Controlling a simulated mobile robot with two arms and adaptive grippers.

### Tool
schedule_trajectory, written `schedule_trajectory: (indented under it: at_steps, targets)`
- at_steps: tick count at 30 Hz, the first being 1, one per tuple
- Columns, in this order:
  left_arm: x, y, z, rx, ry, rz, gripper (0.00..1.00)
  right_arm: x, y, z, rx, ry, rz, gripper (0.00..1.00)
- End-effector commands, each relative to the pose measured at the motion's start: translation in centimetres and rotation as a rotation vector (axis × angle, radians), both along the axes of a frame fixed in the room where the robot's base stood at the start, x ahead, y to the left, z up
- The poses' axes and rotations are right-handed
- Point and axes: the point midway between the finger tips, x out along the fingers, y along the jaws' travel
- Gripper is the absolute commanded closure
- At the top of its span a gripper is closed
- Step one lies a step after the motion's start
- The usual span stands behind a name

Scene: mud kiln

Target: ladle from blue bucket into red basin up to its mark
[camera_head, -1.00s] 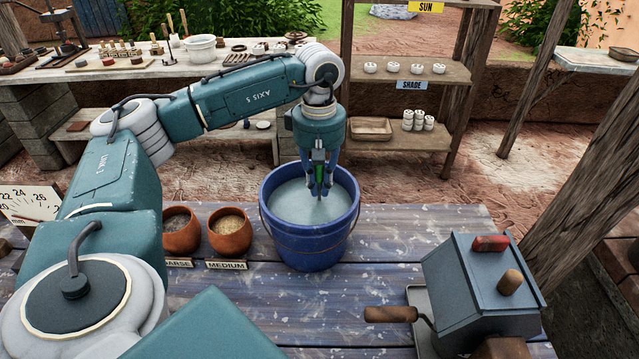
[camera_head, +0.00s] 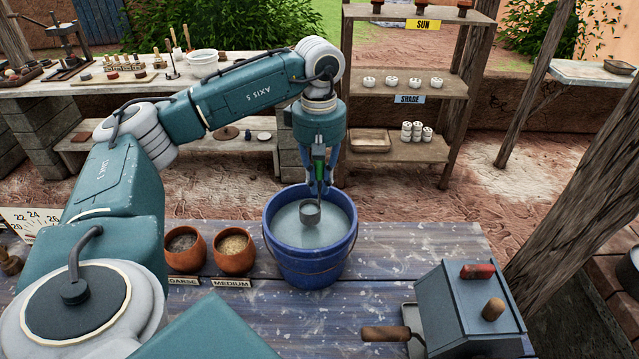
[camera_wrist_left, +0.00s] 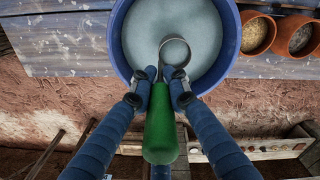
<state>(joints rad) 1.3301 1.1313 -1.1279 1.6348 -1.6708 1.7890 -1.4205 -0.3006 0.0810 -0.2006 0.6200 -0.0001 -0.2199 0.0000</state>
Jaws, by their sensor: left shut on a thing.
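The blue bucket (camera_head: 308,262) stands on the blue-grey table, holding pale grey liquid (camera_head: 335,215). My left gripper (camera_head: 320,188) is above the bucket, shut on the green handle of the ladle (camera_head: 311,213). The ladle's metal cup hangs inside the bucket's rim outline and looks clear of the liquid surface. In the left wrist view the two fingers (camera_wrist_left: 160,88) close on the ladle (camera_wrist_left: 174,51), its cup over the liquid in the bucket (camera_wrist_left: 117,45). How full the cup is cannot be told. The red basin and my right gripper are not in view.
Two clay pots, coarse (camera_head: 184,262) and medium (camera_head: 232,262), stand left of the bucket. A grey box with a red handle (camera_head: 468,305) stands front right. A shelf (camera_head: 405,150) stands behind.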

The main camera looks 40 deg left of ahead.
Motion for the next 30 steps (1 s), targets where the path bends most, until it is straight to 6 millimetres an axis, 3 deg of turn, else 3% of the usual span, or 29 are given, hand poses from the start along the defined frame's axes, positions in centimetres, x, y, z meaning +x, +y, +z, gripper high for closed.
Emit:
schedule_trajectory:
  at_steps: [15,30]
  targets:
    - [0.0,0.0,4.7,0.0,-0.001,0.0,1.0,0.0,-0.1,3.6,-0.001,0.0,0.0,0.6]
    - [0.0,0.0,4.9,0.0,0.0,0.0,1.0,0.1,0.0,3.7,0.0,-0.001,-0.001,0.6]
